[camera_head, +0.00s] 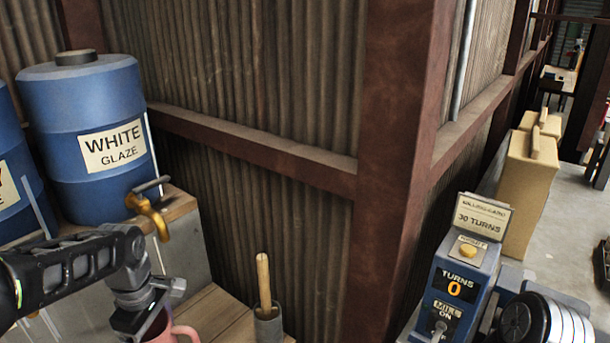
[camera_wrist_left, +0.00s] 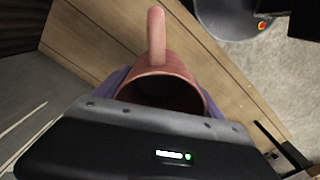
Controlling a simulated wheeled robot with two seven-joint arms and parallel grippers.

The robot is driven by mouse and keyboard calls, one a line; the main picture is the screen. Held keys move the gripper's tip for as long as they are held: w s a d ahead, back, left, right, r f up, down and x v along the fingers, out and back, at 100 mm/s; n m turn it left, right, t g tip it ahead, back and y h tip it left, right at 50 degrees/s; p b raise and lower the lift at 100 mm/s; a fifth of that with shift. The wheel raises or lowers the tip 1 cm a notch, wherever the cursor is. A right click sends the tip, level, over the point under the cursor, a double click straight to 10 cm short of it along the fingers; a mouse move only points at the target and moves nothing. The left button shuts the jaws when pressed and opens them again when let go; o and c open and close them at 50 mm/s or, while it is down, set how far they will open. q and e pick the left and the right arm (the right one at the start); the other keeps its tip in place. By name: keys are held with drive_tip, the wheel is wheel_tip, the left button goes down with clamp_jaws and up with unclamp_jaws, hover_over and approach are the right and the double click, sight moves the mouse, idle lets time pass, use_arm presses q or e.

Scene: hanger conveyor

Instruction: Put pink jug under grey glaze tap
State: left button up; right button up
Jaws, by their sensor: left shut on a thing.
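The pink jug (camera_head: 183,334) shows only in part at the bottom edge of the head view. In the left wrist view the pink jug (camera_wrist_left: 158,72) has its handle pointing away from the gripper and its dark opening visible. My left gripper (camera_head: 150,318) is shut on the jug, above or at the wooden bench; I cannot tell whether the jug touches it. A blue drum (camera_head: 12,165) at the left edge has a cut-off label ending in "Y", perhaps the grey glaze. Its tap is not visible. My right gripper is not in view.
A blue drum labelled "WHITE GLAZE" (camera_head: 85,110) has a brass tap (camera_head: 150,212), close to my left arm. A grey pot (camera_head: 268,325) with a wooden stick stands on the bench (camera_head: 222,312). A blue turns-counter machine (camera_head: 458,280) stands right of the rusty post (camera_head: 390,150).

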use_arm(q)
drive_tip(key=w+d+f+m, duration=0.4)
drive_tip(key=w+d+m, duration=0.4)
drive_tip(key=d+m, duration=0.4)
drive_tip(key=m, duration=0.4)
drive_tip(key=shift+w, duration=0.4)
idle(0.8)
